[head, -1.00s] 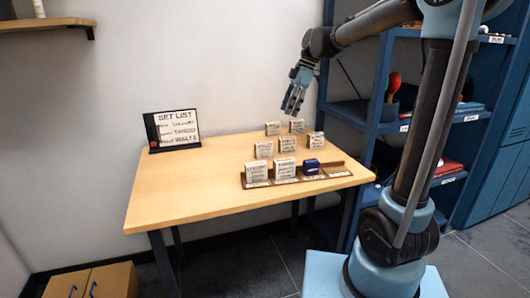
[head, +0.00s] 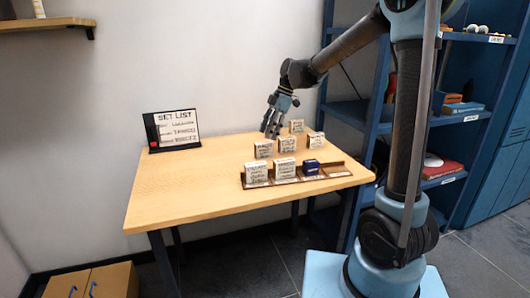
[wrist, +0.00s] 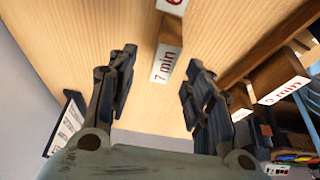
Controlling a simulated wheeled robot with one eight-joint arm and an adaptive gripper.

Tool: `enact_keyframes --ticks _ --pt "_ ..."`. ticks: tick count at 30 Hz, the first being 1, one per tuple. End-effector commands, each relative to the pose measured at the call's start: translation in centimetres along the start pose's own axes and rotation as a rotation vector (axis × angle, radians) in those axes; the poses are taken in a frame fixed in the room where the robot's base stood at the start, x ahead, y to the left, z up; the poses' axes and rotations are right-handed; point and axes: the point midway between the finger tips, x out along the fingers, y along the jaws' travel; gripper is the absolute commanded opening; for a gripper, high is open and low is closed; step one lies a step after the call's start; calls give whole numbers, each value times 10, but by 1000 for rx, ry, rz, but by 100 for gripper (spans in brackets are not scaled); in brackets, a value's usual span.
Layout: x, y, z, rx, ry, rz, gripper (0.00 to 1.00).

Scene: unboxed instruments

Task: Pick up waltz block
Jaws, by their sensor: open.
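Several small cream blocks with printed faces stand on the table, including a middle block (head: 264,149), a back block (head: 296,126) and a right block (head: 316,140). Their print is too small to tell which is the waltz block. My gripper (head: 270,131) is open, low over the back of the table. It covers the spot where another block stood. In the wrist view a wooden block labelled "7 min" (wrist: 165,63) shows beyond and between the open fingers (wrist: 158,75). A "9 min" block (wrist: 284,92) is at the right.
A set list sign (head: 174,129) stands at the back left. The table's left half is clear. Blue shelves (head: 365,110) stand at right.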

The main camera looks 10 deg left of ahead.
Motion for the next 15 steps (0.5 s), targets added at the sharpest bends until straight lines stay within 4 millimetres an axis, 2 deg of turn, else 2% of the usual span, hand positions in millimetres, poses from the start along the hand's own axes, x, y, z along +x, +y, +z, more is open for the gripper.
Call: enact_keyframes --ticks 8,15 --pt "18 -1 0 0 0 0 47" --pt "50 -5 -2 -1 0 0 47"
